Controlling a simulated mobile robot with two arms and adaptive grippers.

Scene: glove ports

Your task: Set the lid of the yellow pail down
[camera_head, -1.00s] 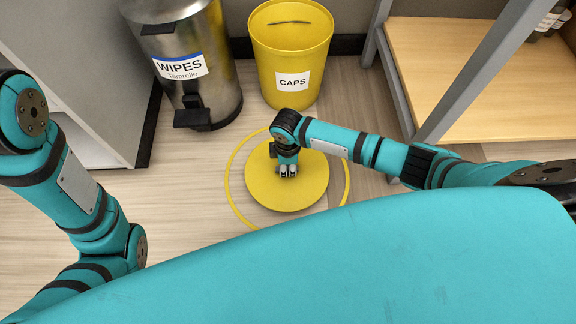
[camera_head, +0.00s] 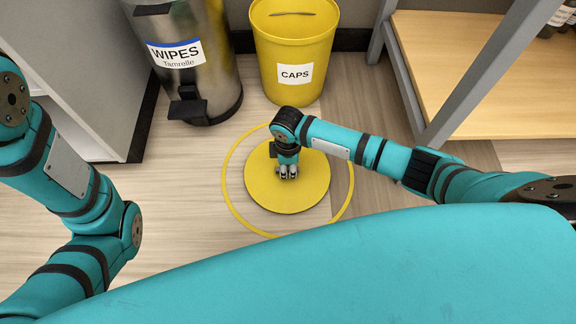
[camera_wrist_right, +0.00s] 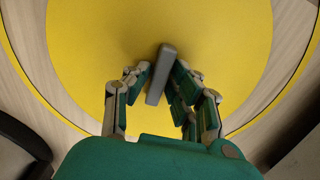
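The yellow round lid (camera_head: 310,187) is flat and roughly level above the floor ring. A grey bar handle (camera_wrist_right: 161,75) stands up from its middle in the right wrist view. My right gripper (camera_head: 288,172) points down at the lid's centre. Its fingers (camera_wrist_right: 161,68) lie on both sides of the handle and appear shut on it. The lid seems a little above the floor; the exact gap is hard to tell. The yellow pail (camera_head: 293,50), labelled CAPS, stands behind it with a dark strip showing at its top. My left gripper is not in view.
A thin yellow ring (camera_head: 225,185) is marked on the wooden floor around the lid. A steel WIPES bin (camera_head: 205,85) with a black pedal stands back left. A grey cabinet (camera_head: 100,60) is at left, a wooden shelf unit (camera_head: 450,70) at right. Floor inside the ring looks clear.

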